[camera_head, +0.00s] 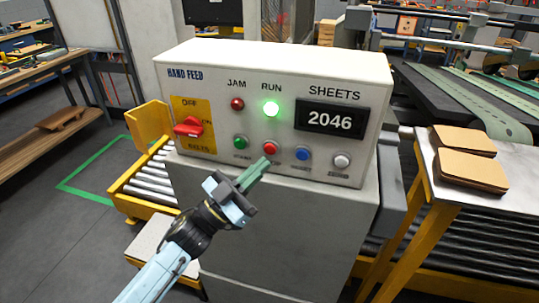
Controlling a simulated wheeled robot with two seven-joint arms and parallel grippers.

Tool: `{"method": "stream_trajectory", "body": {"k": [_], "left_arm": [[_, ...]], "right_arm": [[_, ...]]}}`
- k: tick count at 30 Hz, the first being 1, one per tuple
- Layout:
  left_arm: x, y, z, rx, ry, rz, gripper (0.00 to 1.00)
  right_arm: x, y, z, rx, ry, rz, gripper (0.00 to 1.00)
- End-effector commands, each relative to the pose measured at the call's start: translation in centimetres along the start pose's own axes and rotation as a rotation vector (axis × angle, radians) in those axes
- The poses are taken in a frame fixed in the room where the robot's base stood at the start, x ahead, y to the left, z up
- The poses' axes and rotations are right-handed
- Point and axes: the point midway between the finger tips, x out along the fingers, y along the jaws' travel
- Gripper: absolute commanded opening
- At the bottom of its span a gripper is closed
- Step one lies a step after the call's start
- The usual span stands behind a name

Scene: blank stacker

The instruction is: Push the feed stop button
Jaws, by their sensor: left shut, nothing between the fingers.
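The control box (200,60) is a cream panel marked HAND FEED, on a grey cabinet. Its lower row has a green button (240,142), a red button (270,148), a blue button (302,153) and a white button (342,160). The small labels under them are too blurred or covered to read surely. My left gripper (262,165) is shut and empty, its green fingertips just below the red button. Whether they touch the panel I cannot tell. The RUN lamp (271,108) glows green, the JAM lamp (237,104) is dull red, and the SHEETS display (331,120) reads 2046. My right gripper is not in view.
A red rotary switch (187,127) sits on a yellow plate left of the buttons. A side table (480,199) with brown stacks (470,168) stands at the right. Roller conveyors (150,185) flank the cabinet. Open floor lies at the left.

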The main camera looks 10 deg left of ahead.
Motion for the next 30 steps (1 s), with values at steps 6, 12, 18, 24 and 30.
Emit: {"method": "stream_trajectory", "body": {"k": [6, 12, 18, 24, 30], "left_arm": [[1.05, -0.8, 0.71, 0.001, -0.001, 0.0, 0.0], [1.2, -0.89, 0.79, 0.001, -0.001, 0.0, 0.0], [1.18, -0.89, 0.78, 0.001, -0.001, 0.0, 0.0], [1.17, -0.89, 0.77, 0.001, -0.001, 0.0, 0.0], [1.17, -0.88, 0.77, 0.001, -0.001, 0.0, 0.0]], "right_arm": [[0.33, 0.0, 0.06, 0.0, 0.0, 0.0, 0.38], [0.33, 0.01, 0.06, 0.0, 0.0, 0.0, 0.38], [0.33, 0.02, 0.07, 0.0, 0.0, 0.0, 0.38], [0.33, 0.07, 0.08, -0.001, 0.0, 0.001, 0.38], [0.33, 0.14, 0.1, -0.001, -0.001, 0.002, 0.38]]}}
